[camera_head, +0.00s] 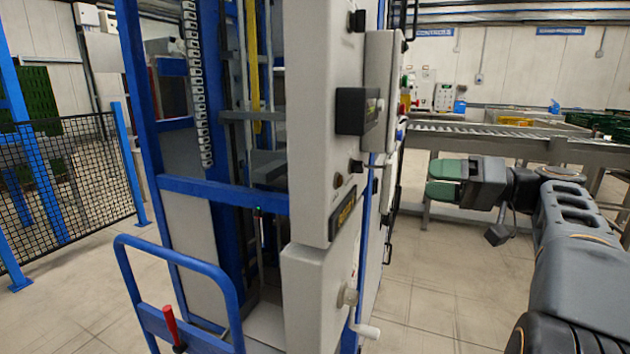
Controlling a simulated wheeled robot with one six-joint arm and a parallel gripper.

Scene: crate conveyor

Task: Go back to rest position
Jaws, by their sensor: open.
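My gripper (447,181) is on the right side of the picture, at the end of my dark grey arm (575,232). Its two green fingers point left and stand apart, one above the other, with nothing between them. The fingertips are to the right of a tall blue and grey machine (307,120), with a gap of floor showing between. The gripper is in front of the conveyor as seen from here, and no touch with it is visible.
A roller conveyor (480,131) runs across the back right, with yellow crates (513,122) and green crates (612,124) there. A black mesh fence (65,190) stands at the left. A blue handrail (180,258) and a crank handle (358,318) stick out near the front. Tiled floor (430,290) is clear below my gripper.

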